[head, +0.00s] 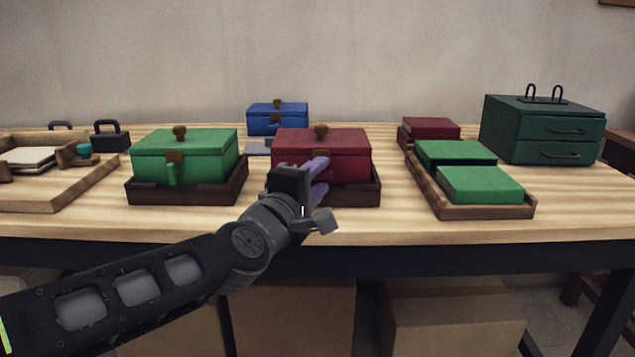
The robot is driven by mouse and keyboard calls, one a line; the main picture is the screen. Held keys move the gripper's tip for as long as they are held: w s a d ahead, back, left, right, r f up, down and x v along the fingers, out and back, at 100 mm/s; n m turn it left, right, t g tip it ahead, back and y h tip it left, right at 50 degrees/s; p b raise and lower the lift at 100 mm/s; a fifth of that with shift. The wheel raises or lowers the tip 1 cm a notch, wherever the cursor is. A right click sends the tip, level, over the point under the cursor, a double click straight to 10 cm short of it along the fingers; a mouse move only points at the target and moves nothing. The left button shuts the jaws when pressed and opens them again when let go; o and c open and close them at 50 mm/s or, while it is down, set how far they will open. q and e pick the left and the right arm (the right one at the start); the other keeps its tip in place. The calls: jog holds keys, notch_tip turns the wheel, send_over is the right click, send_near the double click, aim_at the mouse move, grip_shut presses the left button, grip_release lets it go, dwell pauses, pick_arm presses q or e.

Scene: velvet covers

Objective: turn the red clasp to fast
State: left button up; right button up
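The red box (345,142) stands lidded in a dark wooden tray (368,192) at the middle of the table, with a brown knob on its lid. My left gripper (325,175) is right in front of it, its purple fingertips apart, one above the other, close to the box's front. The red clasp is mostly hidden behind the fingers. I cannot tell how it is turned or whether a finger touches it. My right gripper is not in view.
A green box (205,160) with a hanging clasp stands left, a blue box (290,120) behind. Right are a tray (460,209) of green blocks, a dark red box (430,128) and a green drawer cabinet (540,130). A wooden tray (75,190) lies far left. The front table strip is clear.

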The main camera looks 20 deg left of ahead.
pick_arm(q)
grip_shut()
dwell(0.4)
